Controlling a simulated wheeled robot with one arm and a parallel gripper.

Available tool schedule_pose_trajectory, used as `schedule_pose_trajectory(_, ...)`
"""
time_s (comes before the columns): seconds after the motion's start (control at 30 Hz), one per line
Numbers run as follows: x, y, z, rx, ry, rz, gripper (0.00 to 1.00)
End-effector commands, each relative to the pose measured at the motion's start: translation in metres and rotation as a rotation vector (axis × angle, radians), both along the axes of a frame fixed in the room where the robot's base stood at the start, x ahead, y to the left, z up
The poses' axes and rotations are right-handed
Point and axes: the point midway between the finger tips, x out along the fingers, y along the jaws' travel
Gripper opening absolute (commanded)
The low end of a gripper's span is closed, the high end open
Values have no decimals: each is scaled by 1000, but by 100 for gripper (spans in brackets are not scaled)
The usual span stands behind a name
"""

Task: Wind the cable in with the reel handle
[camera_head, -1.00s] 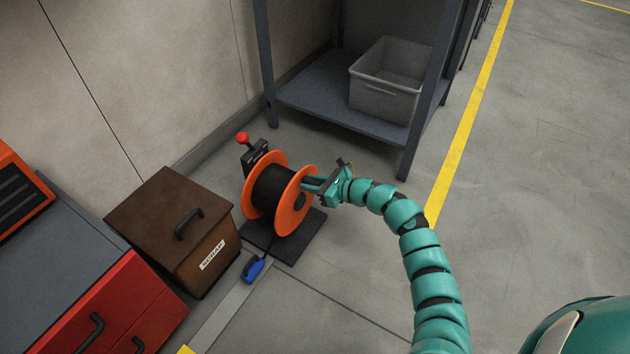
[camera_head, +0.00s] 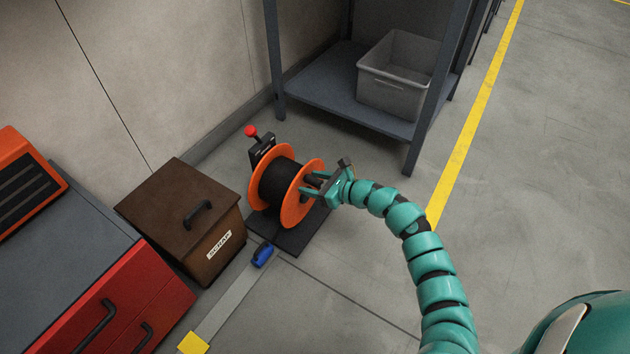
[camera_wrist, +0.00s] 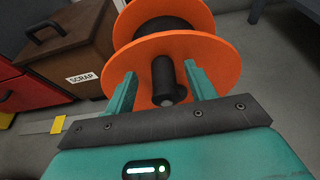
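The cable reel (camera_head: 290,195) has orange flanges and a drum wound with black cable, and stands on a dark base plate. In the wrist view its near orange flange (camera_wrist: 212,60) fills the middle. The reel handle (camera_wrist: 163,78), a short dark grip with a pale tip, sticks out from this flange. My gripper (camera_head: 310,184) is at the reel's right side. In the wrist view its two teal fingers (camera_wrist: 160,88) are spread on either side of the handle, with gaps showing at both sides. A blue cable plug (camera_head: 263,255) lies at the front of the base plate.
A red-knobbed lever (camera_head: 251,132) stands behind the reel. The brown SCRAP box (camera_head: 160,205) is close on the left, beside a red drawer cabinet (camera_head: 125,300). A shelf (camera_head: 325,85) with a grey bin (camera_head: 395,90) stands behind. The floor to the right is clear.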

Motion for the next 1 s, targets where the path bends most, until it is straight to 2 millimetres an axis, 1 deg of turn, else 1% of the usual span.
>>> schedule_pose_trajectory(0.57, 0, -3, 0, -2, -1, -3, 55)
schedule_pose_trajectory(1.0, -25, -37, 15, -3, -1, -3, 55)
